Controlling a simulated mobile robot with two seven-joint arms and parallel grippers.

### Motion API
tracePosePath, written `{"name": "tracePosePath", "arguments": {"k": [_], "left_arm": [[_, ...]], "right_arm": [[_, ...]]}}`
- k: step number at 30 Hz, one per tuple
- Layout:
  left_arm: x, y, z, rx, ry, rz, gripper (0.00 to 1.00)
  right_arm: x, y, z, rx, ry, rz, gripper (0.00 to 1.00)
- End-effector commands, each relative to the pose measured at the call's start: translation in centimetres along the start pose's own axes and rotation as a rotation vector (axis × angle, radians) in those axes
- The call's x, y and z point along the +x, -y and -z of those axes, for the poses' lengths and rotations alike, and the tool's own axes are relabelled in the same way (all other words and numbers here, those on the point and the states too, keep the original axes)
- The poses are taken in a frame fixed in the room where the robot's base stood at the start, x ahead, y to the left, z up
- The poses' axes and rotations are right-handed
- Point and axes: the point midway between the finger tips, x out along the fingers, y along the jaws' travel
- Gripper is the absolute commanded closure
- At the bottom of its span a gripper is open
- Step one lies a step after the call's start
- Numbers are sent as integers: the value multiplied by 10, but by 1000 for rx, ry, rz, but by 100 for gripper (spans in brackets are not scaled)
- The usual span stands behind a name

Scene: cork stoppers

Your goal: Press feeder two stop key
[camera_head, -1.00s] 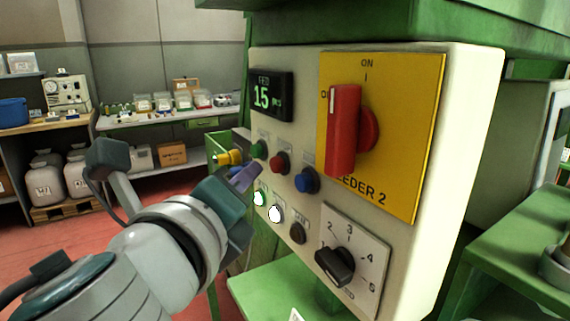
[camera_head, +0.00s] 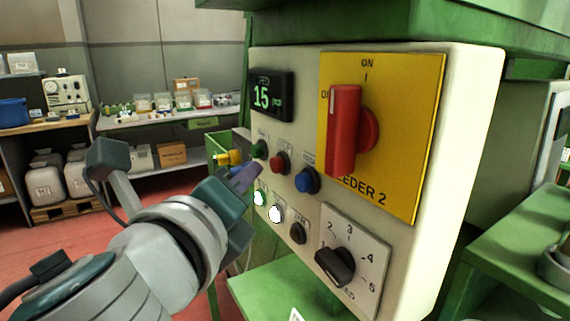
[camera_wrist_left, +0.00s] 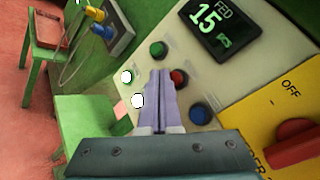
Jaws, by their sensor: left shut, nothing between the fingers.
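The feeder two control box (camera_head: 470,110) is cream, with a yellow plate marked FEEDER 2. A red button (camera_head: 280,163) sits in its upper button row between a green button (camera_head: 258,149) and a blue button (camera_head: 307,180). My left gripper (camera_head: 250,172) is shut and empty, its purple fingers just left of the red button. In the left wrist view the fingertips (camera_wrist_left: 161,74) point between the green button (camera_wrist_left: 158,49) and the red button (camera_wrist_left: 179,79), partly covering the red one. I cannot tell whether they touch it. My right gripper is not in view.
A red rotary switch (camera_head: 343,130) juts from the yellow plate (camera_head: 412,130). A display (camera_head: 270,96) reads 15. Two lit lamps, a dark button (camera_head: 297,233) and a black selector knob (camera_head: 335,265) lie below.

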Motion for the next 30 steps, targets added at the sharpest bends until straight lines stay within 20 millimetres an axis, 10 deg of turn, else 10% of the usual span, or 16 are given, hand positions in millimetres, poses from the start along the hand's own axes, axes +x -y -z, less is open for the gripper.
{"name": "tracePosePath", "arguments": {"k": [30], "left_arm": [[9, 6, 6, 0, 0, 0, 100]], "right_arm": [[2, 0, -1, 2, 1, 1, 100]]}}
